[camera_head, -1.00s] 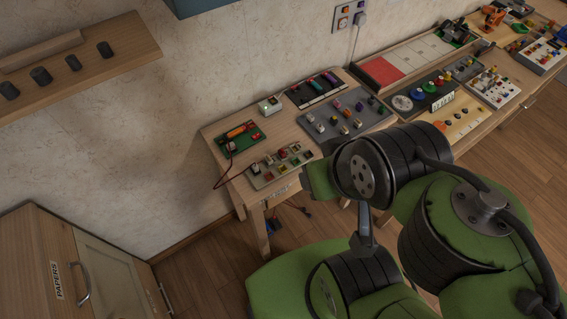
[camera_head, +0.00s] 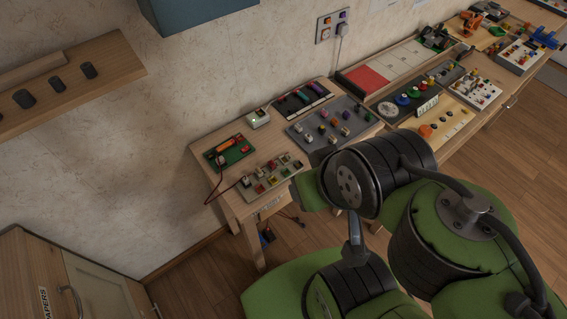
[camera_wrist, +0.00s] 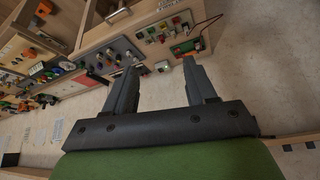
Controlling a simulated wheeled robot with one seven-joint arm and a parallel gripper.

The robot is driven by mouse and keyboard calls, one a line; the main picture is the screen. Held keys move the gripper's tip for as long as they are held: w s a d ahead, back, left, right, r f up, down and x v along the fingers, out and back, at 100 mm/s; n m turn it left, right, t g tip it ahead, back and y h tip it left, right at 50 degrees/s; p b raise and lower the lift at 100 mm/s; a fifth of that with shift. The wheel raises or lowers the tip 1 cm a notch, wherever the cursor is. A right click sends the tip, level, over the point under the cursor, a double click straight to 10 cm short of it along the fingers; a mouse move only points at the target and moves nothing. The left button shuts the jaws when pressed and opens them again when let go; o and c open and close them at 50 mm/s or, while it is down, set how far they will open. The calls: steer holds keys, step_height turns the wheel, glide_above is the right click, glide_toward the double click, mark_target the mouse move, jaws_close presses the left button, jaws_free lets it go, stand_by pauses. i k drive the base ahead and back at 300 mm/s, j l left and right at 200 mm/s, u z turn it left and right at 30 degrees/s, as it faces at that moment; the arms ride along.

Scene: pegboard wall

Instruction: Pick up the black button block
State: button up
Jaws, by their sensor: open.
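I cannot make out for certain which piece is the black button block. Small blocks with coloured tops sit on a grey board (camera_head: 309,140) and on a pale board (camera_head: 254,191) on the near table in the head view. My gripper (camera_wrist: 161,66) is open in the wrist view, its two dark fingers apart with nothing held between them. A small white block (camera_wrist: 162,66) shows in the gap between the fingers, well beyond them. In the head view my arm hides the gripper.
A green board (camera_head: 240,151) with a red wire lies at the table's left. A black tray (camera_head: 301,98) stands near the wall. A wall shelf (camera_head: 110,77) holds several dark cylinders. A blue box (camera_head: 200,12) hangs above. A cabinet (camera_head: 105,285) stands lower left.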

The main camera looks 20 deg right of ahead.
mark_target(321, 132)
steer(key=i+l+u, duration=0.1)
steer(key=l+u, duration=0.15)
steer(key=u, duration=0.15)
steer(key=i+l+u, duration=0.1)
steer(key=l+u, duration=0.45)
steer(key=u, duration=0.2)
steer(key=l+u, duration=0.35)
